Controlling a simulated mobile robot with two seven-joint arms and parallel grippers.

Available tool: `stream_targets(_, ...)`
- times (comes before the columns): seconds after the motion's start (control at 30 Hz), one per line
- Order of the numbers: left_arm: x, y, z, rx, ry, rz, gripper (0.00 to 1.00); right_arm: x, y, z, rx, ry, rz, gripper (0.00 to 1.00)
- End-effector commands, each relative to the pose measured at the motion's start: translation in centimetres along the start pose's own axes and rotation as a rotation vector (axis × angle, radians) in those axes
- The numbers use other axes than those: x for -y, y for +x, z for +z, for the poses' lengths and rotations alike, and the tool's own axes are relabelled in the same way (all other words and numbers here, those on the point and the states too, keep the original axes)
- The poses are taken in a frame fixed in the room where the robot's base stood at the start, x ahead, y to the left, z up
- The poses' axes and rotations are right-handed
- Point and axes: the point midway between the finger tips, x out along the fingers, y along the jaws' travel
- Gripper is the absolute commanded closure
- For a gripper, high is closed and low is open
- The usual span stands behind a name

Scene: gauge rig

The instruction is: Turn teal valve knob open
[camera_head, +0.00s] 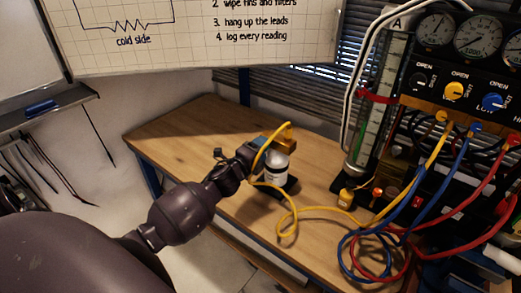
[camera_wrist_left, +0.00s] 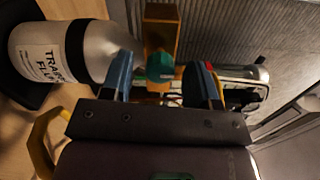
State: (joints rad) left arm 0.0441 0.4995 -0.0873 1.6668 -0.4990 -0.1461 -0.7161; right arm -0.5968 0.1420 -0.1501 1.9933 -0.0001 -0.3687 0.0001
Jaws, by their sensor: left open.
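The teal valve knob (camera_wrist_left: 160,67) shows in the left wrist view, in front of a brass-coloured block (camera_wrist_left: 161,30). My left gripper (camera_wrist_left: 163,77) is open, with one blue fingertip on each side of the knob. Gaps show between the knob and both fingers; I see no clear contact. In the head view my left gripper (camera_head: 258,146) is beside the yellow-brass block (camera_head: 284,139) above the bottle, and the knob is hidden or too small to tell. My right gripper is not in view.
A silver labelled bottle (camera_head: 276,168) stands close to the gripper; it also shows in the left wrist view (camera_wrist_left: 60,50). A yellow hose (camera_head: 285,222) loops over the wooden bench (camera_head: 190,130). Gauges, knobs and coloured hoses crowd the right. The bench's left part is clear.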

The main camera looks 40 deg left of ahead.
Motion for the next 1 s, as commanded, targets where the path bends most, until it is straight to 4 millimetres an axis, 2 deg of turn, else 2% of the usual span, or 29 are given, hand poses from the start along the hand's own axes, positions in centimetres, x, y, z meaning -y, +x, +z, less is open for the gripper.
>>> stream_targets(0.27,-0.1,-0.7,0.0,0.000,0.001,0.001,0.45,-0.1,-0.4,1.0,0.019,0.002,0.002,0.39)
stream_targets(0.37,-0.1,-1.9,0.0,0.000,0.001,0.002,0.45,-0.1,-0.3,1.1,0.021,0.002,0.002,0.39)
stream_targets(0.7,-0.1,-7.8,0.0,0.000,0.000,0.002,0.45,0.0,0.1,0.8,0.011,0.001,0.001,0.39)
stream_targets(1.0,0.0,-10.6,0.0,0.000,0.001,0.000,0.45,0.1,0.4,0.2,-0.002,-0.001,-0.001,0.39)
